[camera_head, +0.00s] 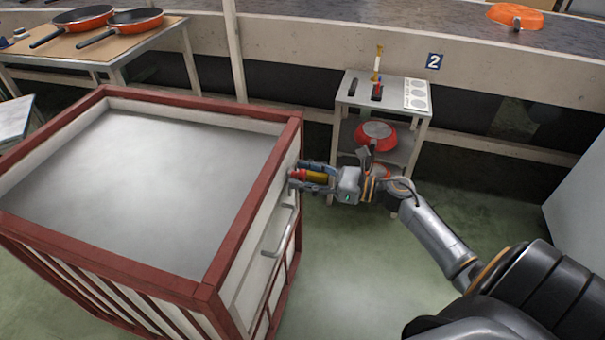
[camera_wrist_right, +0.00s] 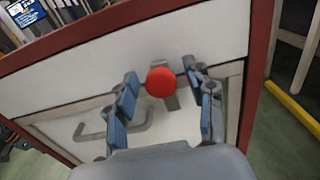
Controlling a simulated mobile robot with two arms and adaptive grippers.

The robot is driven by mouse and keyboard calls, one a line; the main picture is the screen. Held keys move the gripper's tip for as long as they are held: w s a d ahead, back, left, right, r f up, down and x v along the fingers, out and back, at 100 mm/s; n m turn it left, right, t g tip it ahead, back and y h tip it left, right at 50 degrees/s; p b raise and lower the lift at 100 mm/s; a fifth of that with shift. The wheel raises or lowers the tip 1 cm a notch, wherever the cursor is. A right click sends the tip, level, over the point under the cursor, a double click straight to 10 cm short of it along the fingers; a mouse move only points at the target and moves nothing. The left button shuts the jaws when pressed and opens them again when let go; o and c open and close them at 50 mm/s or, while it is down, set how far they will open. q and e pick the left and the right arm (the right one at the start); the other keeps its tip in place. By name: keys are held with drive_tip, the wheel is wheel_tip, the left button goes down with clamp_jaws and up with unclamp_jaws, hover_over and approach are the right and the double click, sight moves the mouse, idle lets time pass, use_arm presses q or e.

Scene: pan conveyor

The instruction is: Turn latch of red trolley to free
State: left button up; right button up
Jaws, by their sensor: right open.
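The red trolley (camera_head: 250,205) stands at the left in the head view, with a red frame, pale side panels and a grey top. Its latch shows in the right wrist view as a round red knob (camera_wrist_right: 161,82) on a grey metal piece (camera_wrist_right: 171,102) against the panel. My right gripper (camera_head: 303,174) is at the trolley's right side, near the top rail. In the right wrist view its fingers (camera_wrist_right: 164,95) are open, one on each side of the knob. I cannot tell whether they touch it. My left gripper is not in view.
A bent metal handle (camera_head: 280,234) sticks out of the trolley side below my right gripper. A small grey stand (camera_head: 394,88) with a red pan (camera_head: 375,135) is behind it. A table with orange pans (camera_head: 134,19) is at the back left. Green floor (camera_head: 360,285) is clear at the front.

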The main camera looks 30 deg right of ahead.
drive_tip(key=shift+w+a, duration=0.15)
drive_tip(key=shift+w, duration=0.05)
clamp_jaws()
idle(0.3)
